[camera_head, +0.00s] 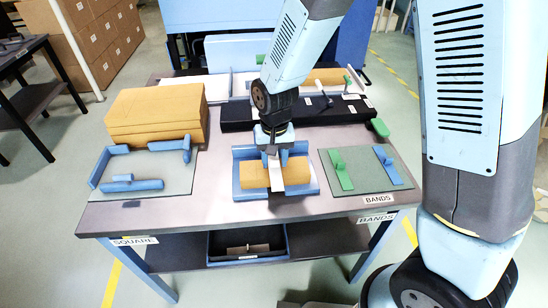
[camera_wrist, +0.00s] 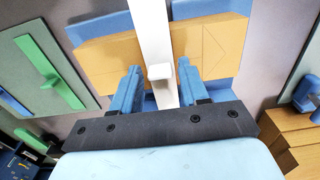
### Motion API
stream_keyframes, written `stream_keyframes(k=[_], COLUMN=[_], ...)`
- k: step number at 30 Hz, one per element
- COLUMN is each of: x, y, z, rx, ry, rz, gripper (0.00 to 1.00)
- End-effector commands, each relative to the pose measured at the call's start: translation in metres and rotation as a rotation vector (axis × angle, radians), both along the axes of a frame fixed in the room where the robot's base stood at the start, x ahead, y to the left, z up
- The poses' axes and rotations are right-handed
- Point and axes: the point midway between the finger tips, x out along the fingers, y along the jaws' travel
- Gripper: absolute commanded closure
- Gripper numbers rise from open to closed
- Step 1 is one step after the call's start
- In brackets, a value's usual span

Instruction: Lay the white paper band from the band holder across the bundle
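The white paper band (camera_head: 277,179) lies across the kraft bundle (camera_head: 251,176), running front to back near its middle. In the wrist view the white band (camera_wrist: 152,35) crosses the brown bundle (camera_wrist: 217,42) and carries a small raised tab. The bundle sits in a blue cradle (camera_head: 240,194). My gripper (camera_wrist: 160,78) is over the band, with its blue fingers apart on either side of the tab and small gaps showing. The band holder (camera_head: 358,182), a grey-green board labelled BANDS, holds a green band (camera_head: 341,170) and a blue band (camera_head: 388,166).
A stack of kraft sheets (camera_head: 155,116) stands at the back left, behind a board with blue stops (camera_head: 128,185). A dark bin (camera_head: 247,243) is on the lower shelf. The table's front strip is clear.

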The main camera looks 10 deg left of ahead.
Motion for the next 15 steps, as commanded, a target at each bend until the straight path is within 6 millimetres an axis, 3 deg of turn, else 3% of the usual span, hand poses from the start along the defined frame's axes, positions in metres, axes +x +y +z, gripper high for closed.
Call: stream_keyframes(k=[3, 10, 15], x=[0.0, 0.0, 0.001], y=[0.0, 0.0, 0.0], z=[0.0, 0.001, 0.013], rx=[0.0, 0.0, 0.002], ry=[0.0, 0.0, -0.001], rz=[0.0, -0.001, -0.001], gripper=[0.46, 0.46, 0.46])
